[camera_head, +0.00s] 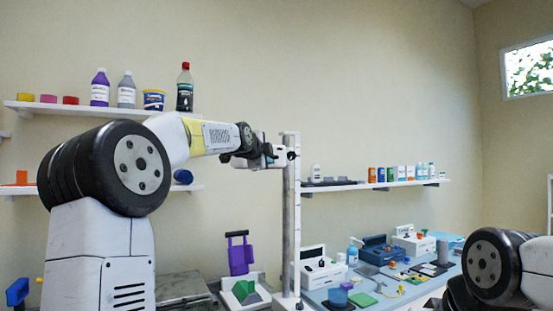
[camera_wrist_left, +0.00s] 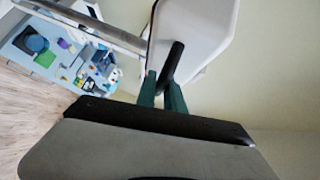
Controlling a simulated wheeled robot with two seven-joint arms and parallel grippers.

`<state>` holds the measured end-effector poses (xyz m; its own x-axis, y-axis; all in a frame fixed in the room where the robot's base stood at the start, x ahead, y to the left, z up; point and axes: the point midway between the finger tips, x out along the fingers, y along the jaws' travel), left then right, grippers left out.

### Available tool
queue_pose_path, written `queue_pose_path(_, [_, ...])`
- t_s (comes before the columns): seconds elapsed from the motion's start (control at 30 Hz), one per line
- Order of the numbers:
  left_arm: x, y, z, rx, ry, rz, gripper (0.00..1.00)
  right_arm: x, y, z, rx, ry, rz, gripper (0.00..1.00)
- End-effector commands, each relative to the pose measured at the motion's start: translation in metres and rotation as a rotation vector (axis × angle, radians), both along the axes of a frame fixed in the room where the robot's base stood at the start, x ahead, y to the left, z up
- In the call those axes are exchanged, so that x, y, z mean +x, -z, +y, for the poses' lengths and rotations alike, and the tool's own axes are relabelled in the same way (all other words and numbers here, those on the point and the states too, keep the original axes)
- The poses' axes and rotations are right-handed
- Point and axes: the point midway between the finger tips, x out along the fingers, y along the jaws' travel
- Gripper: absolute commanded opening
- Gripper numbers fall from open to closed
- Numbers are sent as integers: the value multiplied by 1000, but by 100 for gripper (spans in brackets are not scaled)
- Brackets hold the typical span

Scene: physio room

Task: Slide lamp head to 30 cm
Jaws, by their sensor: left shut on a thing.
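The lamp post (camera_head: 290,215) stands upright in the middle of the head view, with a light base at its foot. The lamp head (camera_head: 245,163) is a small white unit near the post's top, partly hidden by my left gripper (camera_head: 262,156). In the left wrist view, the white lamp head (camera_wrist_left: 200,25) has a black bar-shaped handle (camera_wrist_left: 174,62). The green fingertips of my left gripper (camera_wrist_left: 162,92) are shut on this handle. The post (camera_wrist_left: 80,17) runs slanting at the upper left there. No scale reading is legible. My right gripper is not in view.
A wall shelf (camera_head: 85,111) with bottles and tubs runs behind my left arm. A second shelf (camera_head: 375,186) with small boxes is right of the post. Below, a blue bench (camera_head: 315,295) holds several devices. A purple-and-green device (camera_head: 240,262) stands left of the post's foot.

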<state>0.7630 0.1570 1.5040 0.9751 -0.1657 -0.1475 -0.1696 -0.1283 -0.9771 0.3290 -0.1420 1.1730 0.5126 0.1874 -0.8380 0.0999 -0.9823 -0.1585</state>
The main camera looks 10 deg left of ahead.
Motion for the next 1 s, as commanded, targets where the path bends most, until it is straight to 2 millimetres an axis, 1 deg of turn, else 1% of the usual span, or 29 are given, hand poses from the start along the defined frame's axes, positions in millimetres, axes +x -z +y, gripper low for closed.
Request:
queue_pose_path(0.2, [0,4,1,0,-1,2,0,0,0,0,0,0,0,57])
queue_pose_path(0.27, [0,11,1,1,-2,5,0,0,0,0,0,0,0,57])
queue_pose_path(0.37, [0,26,2,2,-2,7,0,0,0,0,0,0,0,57])
queue_pose_path(0.47, [0,49,2,-1,-3,12,0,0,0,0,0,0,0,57])
queue_pose_path(0.57, [0,80,2,0,-2,14,0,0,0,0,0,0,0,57])
queue_pose_path(0.8, [-1,162,-1,2,3,13,0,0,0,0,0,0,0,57])
queue_pose_path(1.0, [-1,225,-2,0,4,12,0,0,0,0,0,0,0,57])
